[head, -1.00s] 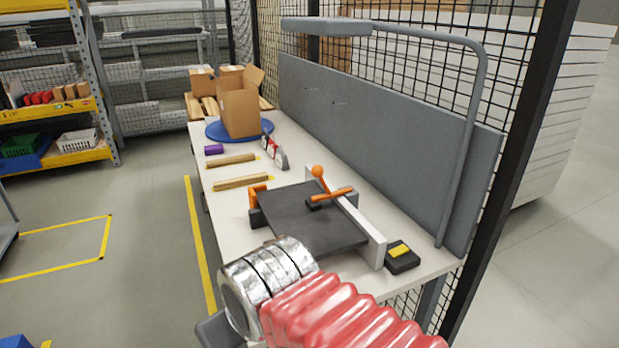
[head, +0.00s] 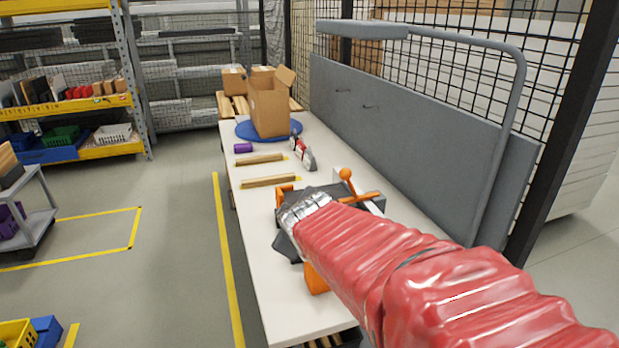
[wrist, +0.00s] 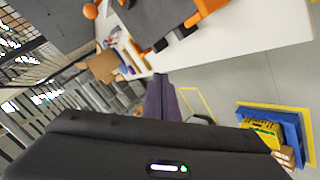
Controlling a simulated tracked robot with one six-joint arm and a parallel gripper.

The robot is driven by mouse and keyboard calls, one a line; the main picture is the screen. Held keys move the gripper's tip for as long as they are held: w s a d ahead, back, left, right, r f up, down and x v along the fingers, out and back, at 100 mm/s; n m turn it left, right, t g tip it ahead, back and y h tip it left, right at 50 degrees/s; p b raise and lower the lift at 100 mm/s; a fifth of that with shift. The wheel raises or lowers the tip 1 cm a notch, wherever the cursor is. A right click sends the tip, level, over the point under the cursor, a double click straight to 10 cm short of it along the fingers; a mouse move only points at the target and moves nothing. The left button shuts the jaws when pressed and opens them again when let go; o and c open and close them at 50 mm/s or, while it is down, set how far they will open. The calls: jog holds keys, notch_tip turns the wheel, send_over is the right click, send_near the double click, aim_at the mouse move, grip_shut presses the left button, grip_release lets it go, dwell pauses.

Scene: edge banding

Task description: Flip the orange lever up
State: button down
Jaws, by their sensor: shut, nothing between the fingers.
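The orange lever (head: 347,175) has a round ball knob and stands on the dark fixture (head: 320,190) on the white table. An orange bar (head: 358,197) lies across the fixture beside it. My gripper (wrist: 160,80) shows in the wrist view as dark fingers shut together, with nothing between them. In the head view its dark body shows at the left of the fixture, and my red-sleeved arm hides much of the fixture. The orange knob (wrist: 90,11) shows at the top left of the wrist view, apart from the fingers.
An orange part (head: 316,280) shows below my arm near the table front. A grey panel (head: 400,140) and mesh fence stand behind the table. Wooden strips (head: 270,181), a purple block (head: 243,148) and a cardboard box (head: 268,106) lie farther back.

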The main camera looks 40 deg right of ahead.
jog(key=w+d+f+n+t, duration=0.1)
jog(key=w+d+n+t, duration=0.1)
jog(key=w+d+n, duration=0.35)
jog(key=w+d+n+t, duration=0.1)
jog(key=w+d+n, duration=0.1)
jog(key=d, duration=0.6)
jog(key=s+d+f+n+t+y, duration=0.1)
jog(key=d+f+n+t, duration=0.3)
jog(key=d+n, duration=0.4)
jog(key=shift+f+y, duration=0.7)
jog(key=shift+y, duration=0.1)
jog(key=shift+d, duration=0.1)
jog(key=w+d, duration=0.1)
jog(key=w, duration=0.9)
jog(key=shift+s+d+r, duration=0.15)
jog(key=shift+s+d, duration=0.15)
jog(key=shift+d, duration=0.25)
jog(key=shift+s+d+r, duration=0.1)
jog(key=shift+s+d, duration=0.15)
jog(key=shift+d, duration=0.35)
jog(key=shift+s+d+r, duration=0.15)
jog(key=shift+s+d, duration=0.15)
jog(key=shift+d, duration=0.25)
